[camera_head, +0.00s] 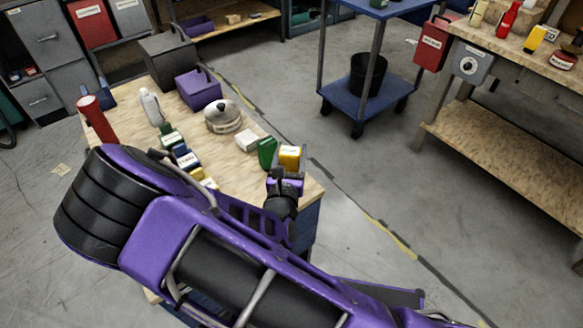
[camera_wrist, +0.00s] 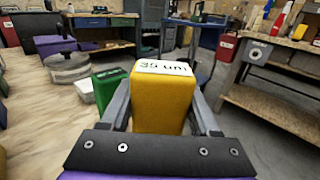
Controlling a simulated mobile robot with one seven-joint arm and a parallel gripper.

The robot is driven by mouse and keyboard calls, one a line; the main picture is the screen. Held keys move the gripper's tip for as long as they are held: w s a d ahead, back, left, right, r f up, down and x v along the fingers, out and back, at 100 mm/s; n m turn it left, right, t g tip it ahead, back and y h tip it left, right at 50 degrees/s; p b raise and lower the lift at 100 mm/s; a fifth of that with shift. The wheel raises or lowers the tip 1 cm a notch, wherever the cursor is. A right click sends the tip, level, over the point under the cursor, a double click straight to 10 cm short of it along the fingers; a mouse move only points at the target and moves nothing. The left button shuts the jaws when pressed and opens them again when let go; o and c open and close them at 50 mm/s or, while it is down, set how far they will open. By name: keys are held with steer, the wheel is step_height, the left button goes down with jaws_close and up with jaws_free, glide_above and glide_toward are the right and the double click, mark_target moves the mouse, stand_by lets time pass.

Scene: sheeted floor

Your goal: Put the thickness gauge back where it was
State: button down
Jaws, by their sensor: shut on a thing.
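A yellow box-shaped gauge (camera_head: 290,153) with a white label is at the near right end of the wooden tabletop (camera_head: 222,154). In the wrist view the gauge (camera_wrist: 162,108) stands upright between my fingers, and its label reads like "35 um". My gripper (camera_head: 285,178) is shut on it, with one finger on each side, as the wrist view also shows (camera_wrist: 163,98). The gauge's underside is hidden, so I cannot tell whether it touches the table. A green box (camera_head: 267,152) stands just left of it, with a small white box (camera_head: 247,140) beyond.
A silver round-lidded item (camera_head: 223,118), a purple bin (camera_head: 198,89), a white bottle (camera_head: 151,106) and a red cylinder (camera_head: 97,119) stand on the same table. Small labelled boxes (camera_head: 185,156) line its left part. A blue cart (camera_head: 365,98) and a wooden workbench (camera_head: 505,150) stand across open floor.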

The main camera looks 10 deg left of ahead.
mark_target(292, 163)
step_height(292, 163, down, 4)
steer(key=shift+f+b, duration=0.15)
steer(key=shift+b, duration=0.4)
steer(key=shift+c, duration=0.6)
jaws_free()
steer(key=s+d+p, duration=0.1)
steer(key=s, duration=1.1)
